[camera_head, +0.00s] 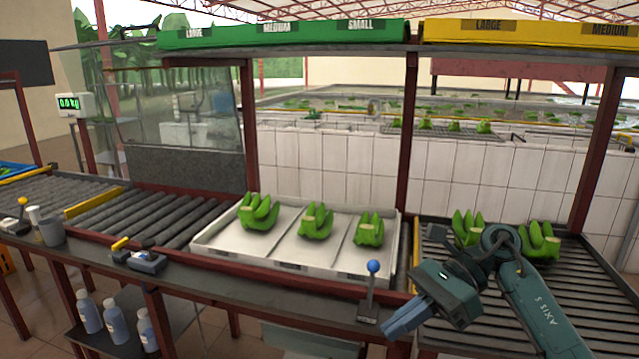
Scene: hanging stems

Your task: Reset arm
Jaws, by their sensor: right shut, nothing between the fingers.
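My right gripper (403,318) is at the lower right, at the end of my teal arm, which comes in from the lower right. Its fingers point down and left, shut and empty, in front of the right roller conveyor and just right of the blue-knobbed lever (371,290). My left gripper is not in view. A white tray (215,243) in the middle holds green banana clusters, among them the left one (259,212), the middle one (316,222) and the right one (369,230). Two more clusters (467,228) (539,241) lie on the right conveyor, partly behind my arm.
An empty roller conveyor (150,215) runs at the left. A dark shelf edge (230,290) spans the front, with a small device (138,258) on it. Bottles (88,312) stand below. Dark red posts (402,150) rise between the bays. A scale display (75,104) stands left.

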